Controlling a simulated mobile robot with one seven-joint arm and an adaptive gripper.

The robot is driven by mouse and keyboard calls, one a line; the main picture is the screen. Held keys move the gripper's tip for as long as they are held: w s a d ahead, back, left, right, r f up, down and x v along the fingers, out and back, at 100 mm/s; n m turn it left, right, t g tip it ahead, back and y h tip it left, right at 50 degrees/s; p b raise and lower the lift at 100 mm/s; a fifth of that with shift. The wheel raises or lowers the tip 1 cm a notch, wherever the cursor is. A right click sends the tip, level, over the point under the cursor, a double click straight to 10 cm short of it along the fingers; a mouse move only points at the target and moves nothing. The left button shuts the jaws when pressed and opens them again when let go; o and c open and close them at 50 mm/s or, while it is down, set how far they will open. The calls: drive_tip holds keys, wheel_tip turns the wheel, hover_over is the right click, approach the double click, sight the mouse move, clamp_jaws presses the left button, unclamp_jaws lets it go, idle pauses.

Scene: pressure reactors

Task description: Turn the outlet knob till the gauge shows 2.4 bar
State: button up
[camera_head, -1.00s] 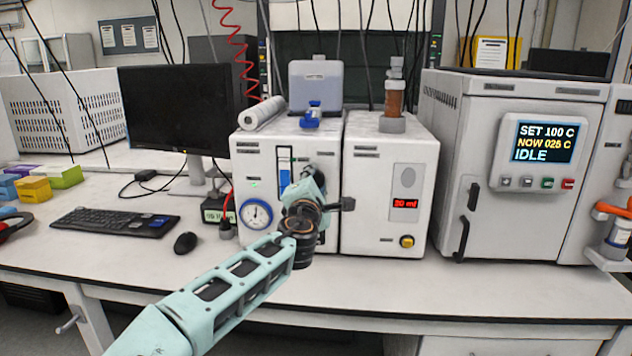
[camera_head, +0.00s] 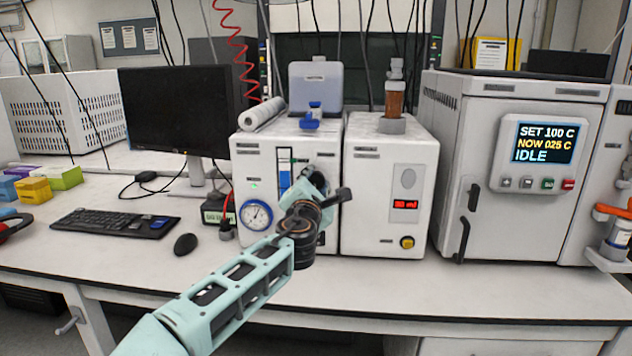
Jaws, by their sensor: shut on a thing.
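The round gauge (camera_head: 257,215) with a blue rim sits low on the front of the left white unit (camera_head: 262,160). Its needle leans up and to the right, but the scale is too small to read. My gripper (camera_head: 322,172) is at the right part of that unit's front, to the right of the gauge and higher. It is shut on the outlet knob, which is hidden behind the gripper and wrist. My arm comes up from the bottom left and leaves the gauge face clear.
A second white unit (camera_head: 390,225) with a red display and yellow button stands close on the right. A blue clamp-like item (camera_head: 311,120) and a white roll (camera_head: 262,114) lie on top of the left unit. The bench front is clear.

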drive_tip(key=o, duration=1.2)
drive_tip(key=s, duration=1.2)
drive_tip(key=shift+a, duration=0.2)
drive_tip(key=shift+s, duration=0.1)
